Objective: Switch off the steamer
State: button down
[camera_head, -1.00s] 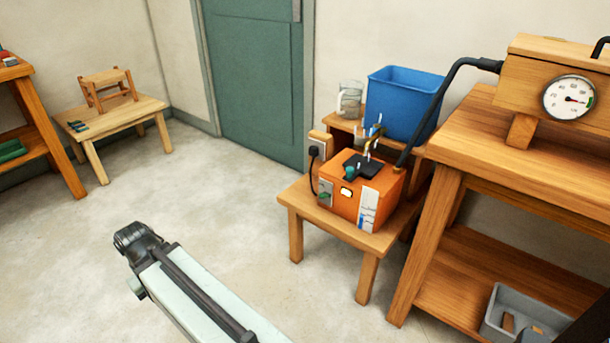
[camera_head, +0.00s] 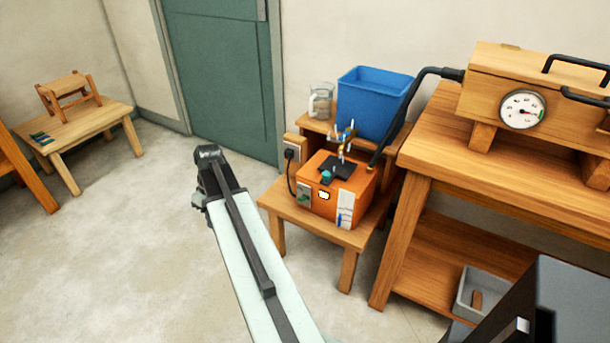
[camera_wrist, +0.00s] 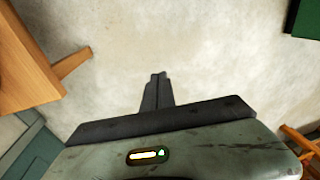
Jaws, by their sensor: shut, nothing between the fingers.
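The steamer is an orange box (camera_head: 351,190) on a low wooden stand, right of centre in the head view. Its left front side carries a grey plate with a green switch (camera_head: 304,198); I cannot tell the switch's position. A small lit window (camera_head: 323,195) glows on the front, and a teal knob (camera_head: 326,177) sits on top. A black hose (camera_head: 416,88) runs from it to a wooden box with a gauge (camera_head: 522,110). My gripper (camera_wrist: 158,78) is shut and empty over bare floor in the wrist view. In the head view my arm's end is left of the steamer, apart from it.
The stand (camera_head: 282,208) has a raised back shelf with a blue bin (camera_head: 372,102) and a glass jar (camera_head: 320,101). A black plug (camera_head: 290,154) sits beside the steamer. A large workbench (camera_head: 425,150) stands right. The floor at left is open.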

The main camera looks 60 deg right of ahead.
jog(key=s+d+r+t+p, duration=0.15)
jog(key=s+d+r, duration=0.25)
jog(key=d, duration=0.5)
jog(key=s+d+r+p, duration=0.3)
jog(key=d, duration=0.6)
notch_tip(320, 180, up, 4)
jog(key=t+p, duration=0.1)
jog(key=p, duration=0.3)
send_over(304, 198)
jog(key=s+d, duration=0.3)
jog(key=d, duration=0.1)
jog(key=shift+a+r, duration=0.15)
jog(key=shift+r, duration=0.05)
jog(key=shift+f+b, duration=0.15)
jog(key=shift+b, duration=0.25)
jog(key=b+x, duration=0.8)
jog(key=a+b+x, duration=0.1)
jog(key=b+x, duration=0.3)
jog(key=x, duration=0.1)
jog(key=shift+s, duration=0.4)
jog(key=shift+a+f+b, duration=0.3)
jog(key=shift+b, duration=0.1)
jog(key=shift+r, duration=0.1)
